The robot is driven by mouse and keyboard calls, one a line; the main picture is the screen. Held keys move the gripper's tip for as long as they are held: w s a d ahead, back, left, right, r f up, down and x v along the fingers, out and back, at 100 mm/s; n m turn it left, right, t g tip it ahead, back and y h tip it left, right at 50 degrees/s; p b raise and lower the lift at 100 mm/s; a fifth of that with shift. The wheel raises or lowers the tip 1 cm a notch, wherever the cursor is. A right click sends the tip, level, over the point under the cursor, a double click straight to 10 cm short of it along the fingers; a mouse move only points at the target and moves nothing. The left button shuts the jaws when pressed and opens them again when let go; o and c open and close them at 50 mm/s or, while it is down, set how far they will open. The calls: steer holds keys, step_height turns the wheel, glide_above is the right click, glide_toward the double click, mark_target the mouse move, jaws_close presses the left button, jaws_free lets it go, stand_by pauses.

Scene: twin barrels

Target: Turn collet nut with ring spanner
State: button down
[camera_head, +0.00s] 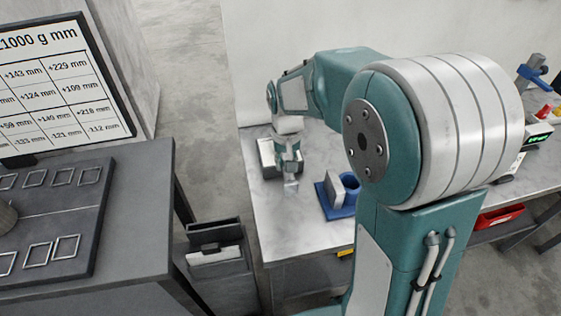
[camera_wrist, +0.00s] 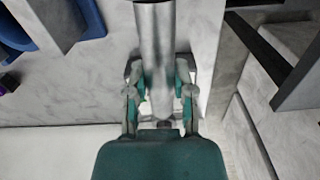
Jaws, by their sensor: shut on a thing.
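My gripper (camera_head: 287,160) hangs over the near-left part of the pale bench, beside a grey block. In the wrist view, the teal fingers of my gripper (camera_wrist: 158,85) are shut on a bright metal bar, which I take for the ring spanner (camera_wrist: 155,38). A blue fixture (camera_head: 341,208) with a grey plate and a round part stands to the right, apart from my gripper. I cannot make out the collet nut.
The grey block (camera_head: 266,158) stands just left of my gripper. The marble-look bench (camera_head: 305,228) is clear in front. A dark table (camera_head: 150,190) with a display board (camera_head: 60,85) is at the left. A red tray (camera_head: 499,217) sits below the bench at the right.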

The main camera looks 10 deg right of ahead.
steer(key=shift+d, duration=0.3)
steer(key=shift+d+n, duration=1.05)
steer(key=shift+n, duration=0.15)
steer(key=shift+w+d+n, duration=0.15)
steer(key=shift+d+n, duration=0.35)
steer(key=shift+d, duration=0.05)
steer(key=shift+w+d+n, duration=0.15)
steer(key=shift+d+n, duration=0.35)
steer(key=shift+d, duration=0.1)
steer(key=shift+w+d+n, duration=0.4)
steer(key=shift+d+n, duration=0.45)
steer(key=shift+n, duration=0.15)
